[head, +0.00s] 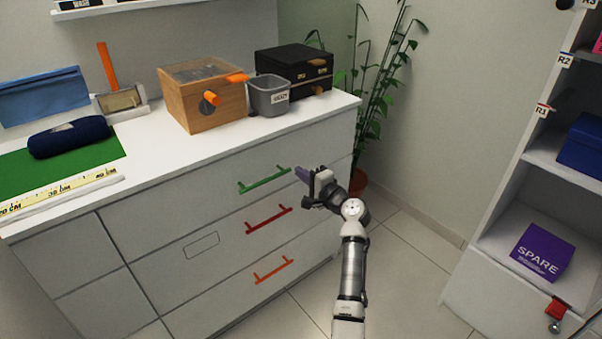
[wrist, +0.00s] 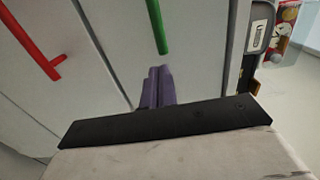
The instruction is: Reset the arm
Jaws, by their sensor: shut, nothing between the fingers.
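My arm reaches up from the bottom of the head view, and my gripper (head: 301,173) is in front of the white dresser, just right of the green handle (head: 264,180). Its purple fingers are shut with nothing between them. In the wrist view the fingers (wrist: 157,72) are together and point toward the dresser front. The green handle (wrist: 157,25) shows just past the fingertips and the red handle (wrist: 35,45) is at the upper left. I cannot tell whether the fingertips touch the dresser.
The dresser top (head: 150,150) holds a wooden box (head: 200,97), a grey bin (head: 268,96), a black case (head: 293,72) and a blue pouch (head: 69,137). An orange handle (head: 273,270) is low. A plant (head: 378,95) stands behind. Open shelves with a purple box (head: 541,252) are right. Floor between is clear.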

